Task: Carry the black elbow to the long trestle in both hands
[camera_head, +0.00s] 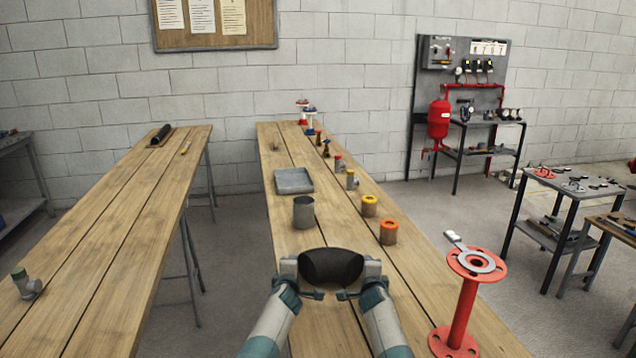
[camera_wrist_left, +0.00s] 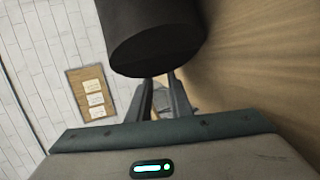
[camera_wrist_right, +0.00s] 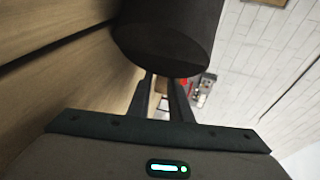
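The black elbow (camera_head: 331,268) is between my two grippers, low in the middle of the head view, over the near part of the middle plank table (camera_head: 290,212). My left gripper (camera_head: 288,266) is at its left side and my right gripper (camera_head: 373,268) at its right side. The elbow's dark round end also fills the top of the left wrist view (camera_wrist_left: 155,40) and the right wrist view (camera_wrist_right: 168,40). It hides the fingertips there; the fingers look closed on it. Another long plank trestle (camera_head: 125,225) stands to the left. I cannot tell which table is the long trestle.
The middle table carries a grey cylinder (camera_head: 303,212), a tray (camera_head: 293,181) and several fittings along its right edge. A red flanged stand (camera_head: 463,310) is at right. The left trestle has a grey fitting (camera_head: 27,285) and a black pipe (camera_head: 161,134); its middle is clear.

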